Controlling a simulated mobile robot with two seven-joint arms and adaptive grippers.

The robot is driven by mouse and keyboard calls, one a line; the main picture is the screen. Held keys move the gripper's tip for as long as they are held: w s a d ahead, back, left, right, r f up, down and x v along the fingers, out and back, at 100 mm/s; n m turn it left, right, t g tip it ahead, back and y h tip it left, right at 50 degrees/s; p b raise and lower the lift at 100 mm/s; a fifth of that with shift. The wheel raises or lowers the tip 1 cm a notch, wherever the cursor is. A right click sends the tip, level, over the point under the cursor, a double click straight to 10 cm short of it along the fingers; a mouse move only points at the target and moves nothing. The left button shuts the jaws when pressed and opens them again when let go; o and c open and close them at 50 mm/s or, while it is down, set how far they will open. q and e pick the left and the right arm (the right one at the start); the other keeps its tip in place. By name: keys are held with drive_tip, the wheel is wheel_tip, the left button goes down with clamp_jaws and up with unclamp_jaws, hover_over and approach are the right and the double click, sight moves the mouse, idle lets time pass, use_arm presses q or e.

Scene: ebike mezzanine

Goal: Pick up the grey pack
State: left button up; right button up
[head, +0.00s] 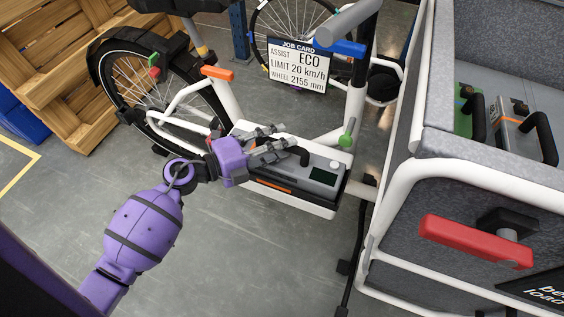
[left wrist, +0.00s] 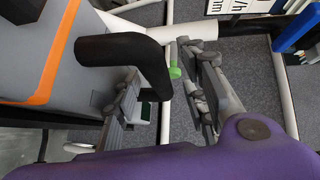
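A grey pack (head: 311,172) with an orange stripe, a black handle and a small dark display sits on the white bike frame. In the left wrist view the pack (left wrist: 60,75) fills the left side, its black handle (left wrist: 125,55) reaching toward the fingers. My left gripper (head: 278,142) is over the pack, close to the handle. In the left wrist view its fingers (left wrist: 170,95) are apart, with the handle's end near the gap; I cannot tell whether they touch it. Another grey pack (head: 512,138) with a black handle sits in the cargo box. My right gripper is out of view.
A green pack (head: 466,118) is beside the second grey pack. The cargo box wall (head: 480,178) with a red lever (head: 475,241) stands at the right. A job card (head: 299,67) hangs behind the pack. A wooden crate (head: 40,55) stands at the back left. Floor at the lower middle is clear.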

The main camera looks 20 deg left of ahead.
use_arm(q)
drive_tip(key=shift+w+d, duration=0.25)
drive_tip(key=shift+w, duration=0.05)
drive_tip(key=shift+c, duration=0.4)
clamp_jaws()
drive_tip(key=shift+w+r, duration=0.15)
drive_tip(key=shift+r, duration=0.1)
